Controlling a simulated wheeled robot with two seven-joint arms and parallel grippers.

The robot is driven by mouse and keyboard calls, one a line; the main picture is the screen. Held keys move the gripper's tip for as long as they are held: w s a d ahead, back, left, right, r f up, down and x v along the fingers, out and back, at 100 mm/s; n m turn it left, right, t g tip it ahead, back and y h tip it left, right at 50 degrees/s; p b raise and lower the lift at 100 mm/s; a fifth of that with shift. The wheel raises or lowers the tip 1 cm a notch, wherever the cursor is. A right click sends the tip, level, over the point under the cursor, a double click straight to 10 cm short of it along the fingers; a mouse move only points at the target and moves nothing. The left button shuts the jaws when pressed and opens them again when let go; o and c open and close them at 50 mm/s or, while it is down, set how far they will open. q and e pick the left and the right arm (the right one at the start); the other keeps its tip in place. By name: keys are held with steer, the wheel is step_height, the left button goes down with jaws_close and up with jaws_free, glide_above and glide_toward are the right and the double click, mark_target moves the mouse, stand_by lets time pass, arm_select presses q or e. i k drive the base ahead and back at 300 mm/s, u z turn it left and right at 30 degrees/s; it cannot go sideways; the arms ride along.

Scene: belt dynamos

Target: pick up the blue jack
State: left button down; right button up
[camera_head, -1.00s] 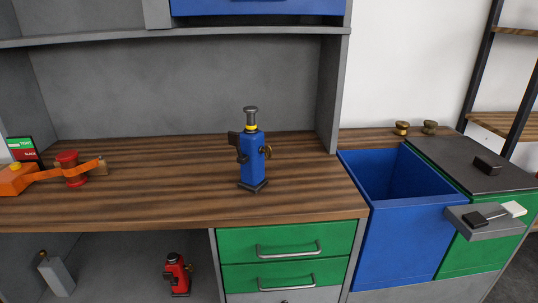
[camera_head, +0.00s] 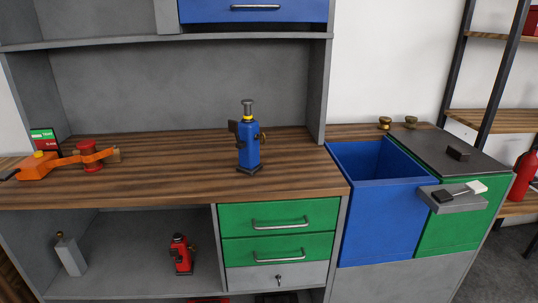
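The blue jack (camera_head: 248,151) stands upright on the wooden worktop (camera_head: 180,184), right of its middle. It has a grey screw top, a yellow collar and a dark base. Nothing touches it from the sides. Neither of my grippers shows in the head view.
An orange belt device with a red spool (camera_head: 88,156) sits on the worktop's left. A red jack (camera_head: 181,255) and a grey jack (camera_head: 71,255) stand on the lower shelf. Green drawers (camera_head: 281,215) are below right. An open blue bin (camera_head: 382,212) is beside the bench.

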mark_target(249, 149)
steer(key=z, duration=0.2)
steer(key=i, duration=0.95)
steer(key=u, duration=0.2)
